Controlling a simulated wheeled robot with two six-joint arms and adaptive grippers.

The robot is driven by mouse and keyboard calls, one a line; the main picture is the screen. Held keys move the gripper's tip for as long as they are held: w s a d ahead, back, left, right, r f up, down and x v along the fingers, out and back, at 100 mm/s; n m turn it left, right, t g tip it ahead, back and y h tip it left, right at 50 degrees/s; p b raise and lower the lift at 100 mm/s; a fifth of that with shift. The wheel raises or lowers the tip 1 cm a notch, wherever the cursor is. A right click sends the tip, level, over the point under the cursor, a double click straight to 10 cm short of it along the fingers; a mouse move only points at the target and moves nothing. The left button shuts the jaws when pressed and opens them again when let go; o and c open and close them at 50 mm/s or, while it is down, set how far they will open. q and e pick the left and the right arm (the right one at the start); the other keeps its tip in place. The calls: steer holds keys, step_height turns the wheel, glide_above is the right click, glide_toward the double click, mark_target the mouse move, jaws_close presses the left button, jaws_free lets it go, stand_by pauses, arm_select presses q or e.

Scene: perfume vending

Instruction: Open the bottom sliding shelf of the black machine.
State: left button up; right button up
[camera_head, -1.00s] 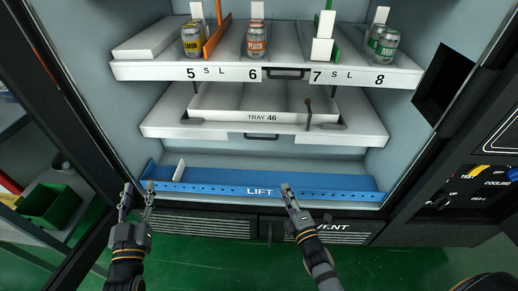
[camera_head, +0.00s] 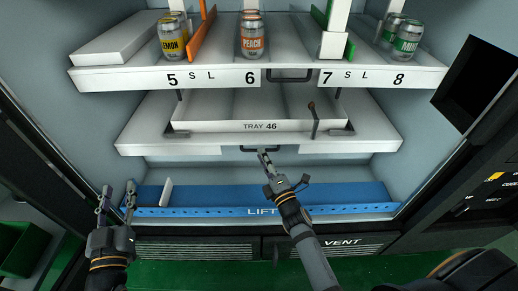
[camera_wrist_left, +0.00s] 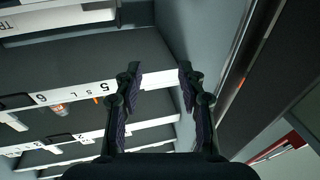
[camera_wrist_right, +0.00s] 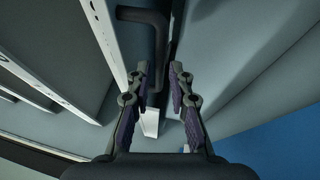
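The black machine stands open, with a white upper shelf (camera_head: 130,80) and a white bottom shelf (camera_head: 345,143) that holds a tray marked TRAY 46 (camera_head: 290,126). The bottom shelf has a dark handle (camera_head: 256,149) on its front edge; a dark handle (camera_wrist_right: 158,45) also shows in the right wrist view, ahead of the fingers. My right gripper (camera_head: 264,156) is at the bottom shelf's handle in the head view. In the right wrist view its fingers are apart with a narrow gap and nothing clearly between them. My left gripper (camera_head: 117,191) is open and empty, low at the left.
A blue LIFT bar (camera_head: 330,200) runs below the bottom shelf. Cans stand on the upper shelf: lemon (camera_head: 173,38), peach (camera_head: 251,37) and green ones (camera_head: 407,38). An upper handle (camera_head: 290,75) is under that shelf. A green box (camera_head: 22,247) is at lower left.

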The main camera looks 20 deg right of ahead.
steer(key=shift+x, duration=1.8)
jaws_close()
